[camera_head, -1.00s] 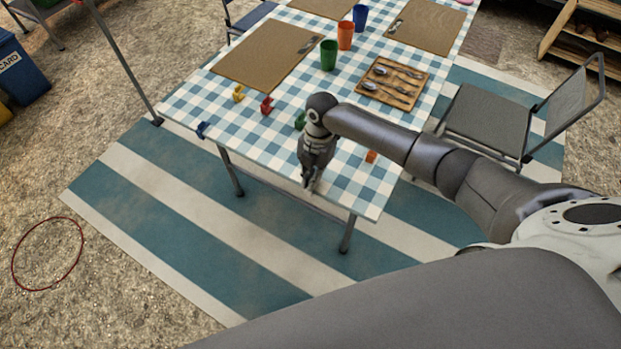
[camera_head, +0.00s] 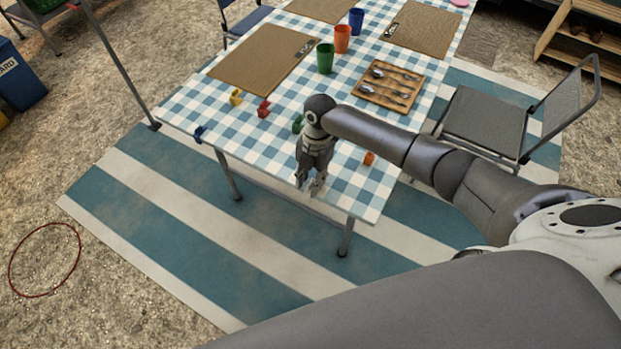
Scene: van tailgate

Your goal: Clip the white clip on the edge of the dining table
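The dining table (camera_head: 352,196) has a blue-and-white checked cloth. My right gripper (camera_head: 309,187) points down at the table's near edge. Its fingertips look apart, with the edge at or just behind them. I cannot make out the white clip; it may be hidden at the fingers or lost against the cloth. A blue clip (camera_head: 199,134) sits on the near edge at the left. A yellow clip (camera_head: 236,97), a red clip (camera_head: 263,107), a green clip (camera_head: 297,124) and an orange clip (camera_head: 369,158) are on the tabletop. My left gripper is out of view.
A cutlery tray (camera_head: 358,91), green cup (camera_head: 325,58), orange cup (camera_head: 342,39), blue cup (camera_head: 356,20) and brown placemats (camera_head: 262,60) occupy the tabletop. A folding chair (camera_head: 485,118) stands at the right, a pole (camera_head: 118,62) at the left. The striped mat before the table is clear.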

